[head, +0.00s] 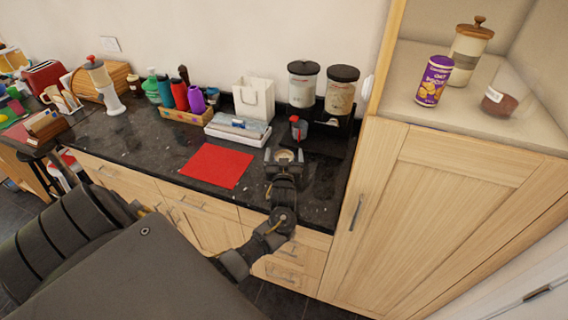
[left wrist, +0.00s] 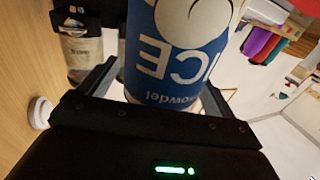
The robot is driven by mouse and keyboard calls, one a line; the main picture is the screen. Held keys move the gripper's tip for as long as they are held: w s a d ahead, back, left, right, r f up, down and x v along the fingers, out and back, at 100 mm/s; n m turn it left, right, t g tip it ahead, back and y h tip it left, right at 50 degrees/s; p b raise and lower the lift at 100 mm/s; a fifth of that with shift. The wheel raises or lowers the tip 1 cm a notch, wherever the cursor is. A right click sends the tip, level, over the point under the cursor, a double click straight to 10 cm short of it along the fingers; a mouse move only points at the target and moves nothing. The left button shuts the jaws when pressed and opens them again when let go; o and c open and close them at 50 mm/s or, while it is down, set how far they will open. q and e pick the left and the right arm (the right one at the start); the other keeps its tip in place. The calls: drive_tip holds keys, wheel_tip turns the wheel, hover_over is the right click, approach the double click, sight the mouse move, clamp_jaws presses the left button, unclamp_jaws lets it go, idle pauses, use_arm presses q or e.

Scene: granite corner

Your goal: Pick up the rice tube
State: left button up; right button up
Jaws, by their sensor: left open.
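The rice tube (left wrist: 178,45) is a blue and white cylinder with upside-down lettering, large and close in the left wrist view. It stands between the two fingers of my left gripper (left wrist: 155,88), which is open around it. In the head view my left gripper (head: 284,157) is over the right end of the dark counter. A small pale round top (head: 285,155) shows between its fingers there; the rest of the tube is hidden by the gripper. I cannot tell whether either finger touches the tube. My right gripper is not in view.
A red mat (head: 217,166) lies left of the gripper. Behind it are a grey-red item (head: 298,128), two dark-lidded canisters (head: 302,85) and a white tray (head: 238,131). A tall wooden cabinet (head: 440,200) bounds the right side. The counter's middle is fairly clear.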

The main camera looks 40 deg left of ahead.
use_arm(q)
drive_tip(key=shift+w+a+f, duration=0.1)
drive_tip(key=shift+w+a, duration=0.3)
drive_tip(key=shift+w, duration=0.05)
drive_tip(key=shift+d, duration=0.1)
drive_tip(key=shift+c, duration=0.7)
drive_tip(key=c, duration=1.4)
drive_tip(key=shift+c, duration=1)
